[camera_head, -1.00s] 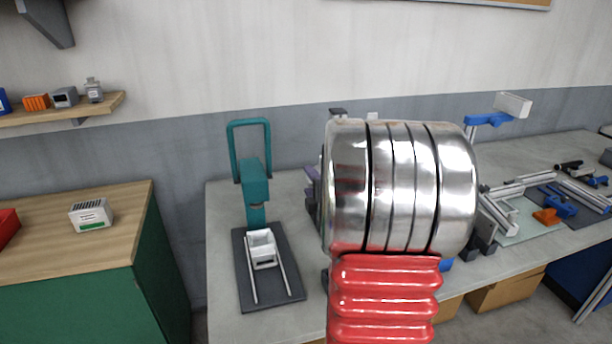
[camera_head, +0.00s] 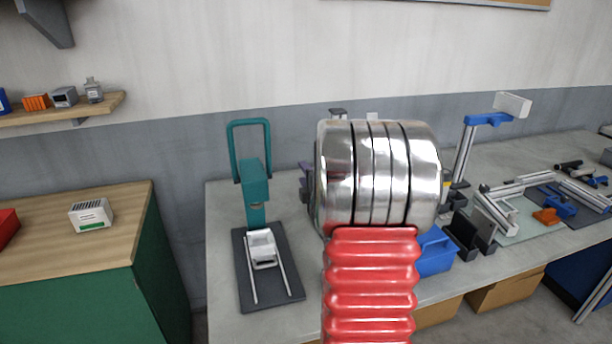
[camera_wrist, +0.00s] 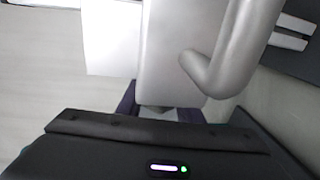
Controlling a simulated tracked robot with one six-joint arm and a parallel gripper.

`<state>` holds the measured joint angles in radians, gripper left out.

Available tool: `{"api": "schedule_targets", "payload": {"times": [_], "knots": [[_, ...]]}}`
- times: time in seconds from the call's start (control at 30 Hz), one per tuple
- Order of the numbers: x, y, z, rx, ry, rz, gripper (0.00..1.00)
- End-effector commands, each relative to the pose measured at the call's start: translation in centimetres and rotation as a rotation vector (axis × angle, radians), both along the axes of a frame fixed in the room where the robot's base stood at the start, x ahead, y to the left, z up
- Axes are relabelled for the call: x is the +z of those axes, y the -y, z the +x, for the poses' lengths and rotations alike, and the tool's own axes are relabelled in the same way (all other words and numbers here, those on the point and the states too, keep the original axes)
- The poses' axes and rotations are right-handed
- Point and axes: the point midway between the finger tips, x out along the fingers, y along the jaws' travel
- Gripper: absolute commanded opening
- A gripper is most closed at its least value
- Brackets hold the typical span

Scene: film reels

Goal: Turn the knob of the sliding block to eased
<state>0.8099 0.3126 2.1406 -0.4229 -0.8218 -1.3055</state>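I cannot surely identify the sliding block or its knob. In the wrist view a pale grey upright body (camera_wrist: 168,55) stands close ahead, with a bent silver bar (camera_wrist: 225,60) in front of it. Purple parts (camera_wrist: 127,103) show low behind my gripper's dark housing (camera_wrist: 155,150). In the head view a purple device (camera_head: 304,186) peeks out left of my arm, which hides most of it. My gripper is hidden behind my arm there. Its fingertips do not show clearly in the wrist view, so its opening and any contact cannot be told.
A teal press (camera_head: 256,185) on a dark base plate (camera_head: 285,293), with a white carriage on rails (camera_head: 262,250), stands left of my arm. A blue bin (camera_head: 437,262) and dark holders (camera_head: 470,235) stand right. Aluminium frames (camera_head: 495,210) lie farther right on the grey bench (camera_head: 222,260).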

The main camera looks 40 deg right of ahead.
Motion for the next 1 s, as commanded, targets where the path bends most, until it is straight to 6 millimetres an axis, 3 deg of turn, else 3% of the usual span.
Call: {"api": "schedule_targets", "payload": {"times": [0.37, 1.0], "knots": [[-0.10, -0.02, -0.04, 0.000, -0.002, 0.001, 0.06], [-0.58, -0.08, -0.10, 0.000, -0.087, 0.049, 0.05]]}}
